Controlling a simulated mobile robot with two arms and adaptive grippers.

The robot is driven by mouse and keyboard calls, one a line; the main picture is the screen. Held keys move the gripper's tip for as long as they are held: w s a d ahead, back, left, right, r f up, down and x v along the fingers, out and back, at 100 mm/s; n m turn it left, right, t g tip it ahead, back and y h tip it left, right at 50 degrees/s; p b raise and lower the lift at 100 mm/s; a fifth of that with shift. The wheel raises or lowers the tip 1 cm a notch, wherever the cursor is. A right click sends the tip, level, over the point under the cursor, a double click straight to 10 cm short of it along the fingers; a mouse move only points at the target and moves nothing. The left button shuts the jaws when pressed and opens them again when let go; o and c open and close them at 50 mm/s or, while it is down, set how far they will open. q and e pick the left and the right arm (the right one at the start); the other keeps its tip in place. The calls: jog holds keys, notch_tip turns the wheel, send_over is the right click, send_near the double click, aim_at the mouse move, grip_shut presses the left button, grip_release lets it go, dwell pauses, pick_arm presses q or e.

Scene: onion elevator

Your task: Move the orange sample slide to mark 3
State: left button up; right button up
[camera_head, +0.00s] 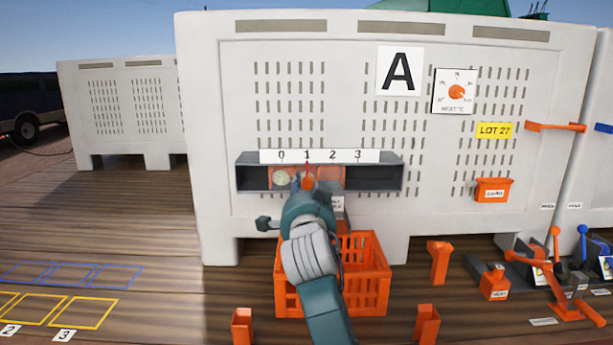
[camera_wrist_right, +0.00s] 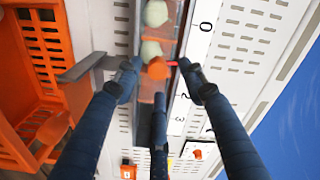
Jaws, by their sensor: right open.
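The orange sample slide (camera_head: 329,175) sits in a long grey trough on the front of the white bin, under a scale marked 0 to 3 (camera_head: 320,156). Its thin red pointer (camera_head: 307,169) stands at mark 1. In the right wrist view the slide's orange knob (camera_wrist_right: 157,69) shows between my fingers. My right gripper (camera_head: 307,190) is in front of the slide and hides part of it; in the wrist view its open fingers (camera_wrist_right: 160,75) stand around the knob. Contact with the knob cannot be told. My left gripper is not in view.
Pale onions (camera_head: 281,177) show at the trough's left part. An orange crate (camera_head: 372,275) stands below it, and a grey handle (camera_wrist_right: 85,66) juts out near my fingers. Orange posts (camera_head: 439,262) and levers (camera_head: 555,262) stand right.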

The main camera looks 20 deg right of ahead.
aim_at(307, 185)
jog(key=p+x, duration=0.1)
jog(key=x, duration=0.3)
jog(key=shift+f, duration=0.15)
jog(key=shift+w+d, duration=0.2)
jog(key=shift+w, duration=0.3)
jog(key=shift+f, duration=0.1)
jog(key=c, duration=1)
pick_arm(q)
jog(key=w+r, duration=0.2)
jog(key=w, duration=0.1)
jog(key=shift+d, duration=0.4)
pick_arm(e)
grip_shut()
